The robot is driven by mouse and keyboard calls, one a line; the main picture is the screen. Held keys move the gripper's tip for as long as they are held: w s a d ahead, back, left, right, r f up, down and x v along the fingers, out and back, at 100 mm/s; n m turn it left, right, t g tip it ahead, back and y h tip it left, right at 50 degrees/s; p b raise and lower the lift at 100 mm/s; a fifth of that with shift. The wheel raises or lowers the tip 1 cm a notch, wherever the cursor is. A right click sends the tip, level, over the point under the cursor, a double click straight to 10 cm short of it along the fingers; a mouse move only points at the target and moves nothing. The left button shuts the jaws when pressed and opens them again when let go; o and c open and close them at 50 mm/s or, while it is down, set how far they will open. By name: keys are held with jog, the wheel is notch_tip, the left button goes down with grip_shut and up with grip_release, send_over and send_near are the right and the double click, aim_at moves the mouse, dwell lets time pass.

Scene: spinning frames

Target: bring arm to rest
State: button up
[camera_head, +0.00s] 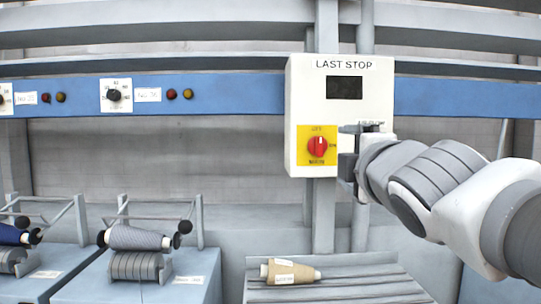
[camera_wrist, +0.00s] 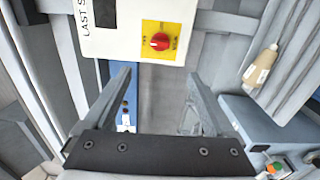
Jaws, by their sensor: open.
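My gripper (camera_head: 348,148) is at the right of the red rotary switch (camera_head: 318,146) in the head view, in front of the white LAST STOP box (camera_head: 307,82). In the wrist view my gripper (camera_wrist: 160,84) shows two spread fingers with nothing between them. The red switch (camera_wrist: 160,41) sits on its yellow plate beyond the fingertips, apart from them. The arm reaches in from the right of the head view. Part of the box's right side is hidden behind the gripper.
A tan yarn cone (camera_head: 290,273) lies on a grey slatted shelf (camera_head: 345,290) below the box. Spinning units with a grey bobbin (camera_head: 138,238) and a dark blue bobbin (camera_head: 12,234) stand at the left. A blue rail (camera_head: 230,95) with knobs runs behind.

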jog(key=s+f+m+g, duration=0.4)
jog(key=s+f+m, duration=0.15)
jog(key=f, duration=0.45)
jog(key=s+f+m+g, duration=0.4)
jog(key=s+f+m, duration=0.15)
jog(key=f, duration=0.45)
jog(key=s+f+m+g, duration=0.3)
jog(key=s+f+m, duration=0.25)
jog(key=f, duration=0.45)
notch_tip(320, 180, up, 12)
jog(key=s+m+g+p, duration=0.1)
jog(key=p, duration=1.2)
jog(key=shift+a+m, duration=0.15)
jog(key=shift+m, duration=0.2)
jog(key=shift+f, duration=0.1)
